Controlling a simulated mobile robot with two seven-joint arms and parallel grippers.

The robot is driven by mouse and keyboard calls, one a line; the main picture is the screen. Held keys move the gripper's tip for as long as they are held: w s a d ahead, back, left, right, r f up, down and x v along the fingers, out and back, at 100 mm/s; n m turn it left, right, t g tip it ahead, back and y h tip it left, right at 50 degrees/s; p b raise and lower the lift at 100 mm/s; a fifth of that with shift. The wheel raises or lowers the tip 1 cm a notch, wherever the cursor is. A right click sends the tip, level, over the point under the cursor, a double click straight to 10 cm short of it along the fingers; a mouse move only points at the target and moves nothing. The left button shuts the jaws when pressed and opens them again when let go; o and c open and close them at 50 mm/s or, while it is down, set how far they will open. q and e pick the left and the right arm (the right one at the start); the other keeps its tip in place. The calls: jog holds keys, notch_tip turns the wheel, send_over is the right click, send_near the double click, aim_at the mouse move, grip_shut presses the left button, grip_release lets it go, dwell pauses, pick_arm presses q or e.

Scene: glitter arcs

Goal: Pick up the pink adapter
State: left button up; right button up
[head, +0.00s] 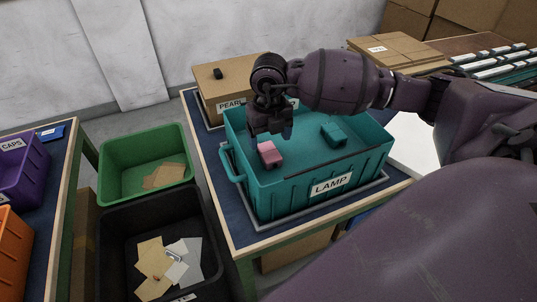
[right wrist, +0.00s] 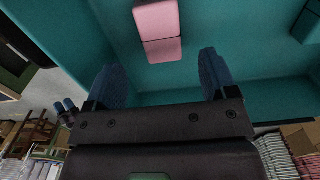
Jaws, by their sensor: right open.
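The pink adapter (head: 270,154) is a small pink block inside the teal bin labelled LAMP (head: 287,198), near its left side. It also shows in the right wrist view (right wrist: 158,28) at the top, lying beyond my fingertips. My right gripper (head: 269,134) is above the left part of the bin, just above the adapter. Its two blue fingers stand apart and empty in the right wrist view (right wrist: 163,75). The gripper and the adapter look apart. My left gripper is not in view.
A teal block (head: 333,134) lies in the bin to the right of the adapter. A cardboard box labelled PEARL (head: 212,93) with a small black item stands behind the bin. A green bin (head: 113,180) and a black bin (head: 108,238) with paper scraps stand left of the table.

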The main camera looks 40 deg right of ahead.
aim_at(269, 151)
jog(key=f, duration=0.5)
jog(key=shift+w+d+b, duration=0.15)
jog(key=shift+w+b, duration=0.1)
jog(key=shift+b, duration=0.05)
jog(key=c, duration=1)
jog(key=shift+c, duration=0.3)
jog(key=shift+r, duration=0.1)
